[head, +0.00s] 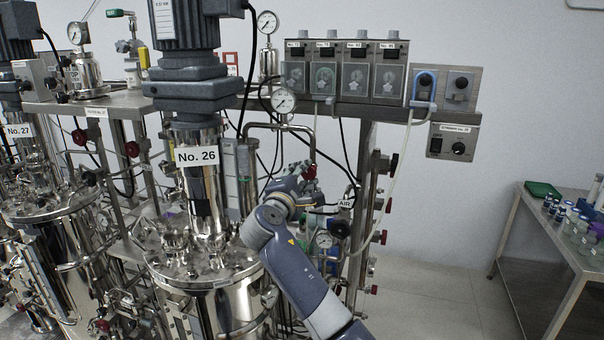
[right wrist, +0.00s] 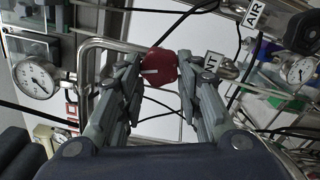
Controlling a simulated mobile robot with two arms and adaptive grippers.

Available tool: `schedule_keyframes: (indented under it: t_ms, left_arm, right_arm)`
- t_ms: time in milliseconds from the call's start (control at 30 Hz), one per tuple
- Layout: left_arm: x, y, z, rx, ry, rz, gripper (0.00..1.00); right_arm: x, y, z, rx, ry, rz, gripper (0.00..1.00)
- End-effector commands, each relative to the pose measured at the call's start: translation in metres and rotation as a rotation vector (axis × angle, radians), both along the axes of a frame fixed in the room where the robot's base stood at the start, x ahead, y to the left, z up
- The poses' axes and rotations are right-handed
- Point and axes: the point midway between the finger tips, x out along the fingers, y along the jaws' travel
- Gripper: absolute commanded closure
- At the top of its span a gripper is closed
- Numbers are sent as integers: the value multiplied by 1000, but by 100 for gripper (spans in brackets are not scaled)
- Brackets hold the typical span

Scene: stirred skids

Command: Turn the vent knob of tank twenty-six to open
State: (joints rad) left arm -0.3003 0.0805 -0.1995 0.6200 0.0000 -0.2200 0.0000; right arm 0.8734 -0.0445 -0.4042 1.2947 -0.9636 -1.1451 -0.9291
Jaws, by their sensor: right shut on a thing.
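Tank twenty-six (head: 205,272) is a steel vessel under a grey motor, with a "No. 26" label (head: 197,156). The red vent knob (right wrist: 158,68) has a white pointer line, which looks roughly level in the right wrist view. The knob also shows in the head view (head: 309,171), right of the tank's column. My right gripper (right wrist: 160,77) has its two fingers on either side of the knob and is shut on it. A white tag (right wrist: 213,65) ending in "NT" is partly hidden behind the right finger. My left gripper is not in view.
Pressure gauges (head: 283,100) and bent steel pipes stand close around my right gripper. An "AIR" tag (head: 345,204) and more red knobs (head: 380,237) are to the right. A pump row (head: 341,68) is above. A side table (head: 565,245) stands far right, with clear floor before it.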

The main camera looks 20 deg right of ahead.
Motion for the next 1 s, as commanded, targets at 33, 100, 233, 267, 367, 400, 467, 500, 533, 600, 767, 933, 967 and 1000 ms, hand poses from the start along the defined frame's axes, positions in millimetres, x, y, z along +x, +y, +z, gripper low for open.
schedule_keyframes:
  t_ms: [33,100,233,267,367,400,467,500,533,600,767,933,967,1000]
  left_arm:
    - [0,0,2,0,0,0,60]
    - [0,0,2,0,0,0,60]
    - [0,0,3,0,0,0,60]
    - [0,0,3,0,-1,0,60]
    - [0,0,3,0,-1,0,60]
    - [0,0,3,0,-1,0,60]
    - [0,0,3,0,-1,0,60]
    - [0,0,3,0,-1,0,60]
    - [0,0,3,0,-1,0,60]
    - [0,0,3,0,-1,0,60]
    - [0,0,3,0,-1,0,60]
    - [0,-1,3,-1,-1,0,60]
    - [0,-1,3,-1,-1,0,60]
    - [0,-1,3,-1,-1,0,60]
  right_arm:
    - [0,-4,10,-18,-9,-4,91]
    - [0,-4,10,-32,1,-4,91]
    - [0,-4,10,-46,9,-4,91]
    - [0,-4,10,-48,10,-4,91]
    - [0,-4,10,-51,12,-4,91]
    - [0,-4,10,-51,12,-3,91]
    - [0,-4,10,-51,12,-3,91]
    - [0,-4,10,-50,12,-3,91]
    - [0,-4,10,-50,12,-3,91]
    - [0,-4,10,-50,12,-3,91]
    - [0,-3,10,-49,12,-4,47]
    - [0,-2,6,-47,18,-2,47]
    - [0,-2,5,-46,19,-2,47]
    - [0,-2,5,-46,20,-1,47]
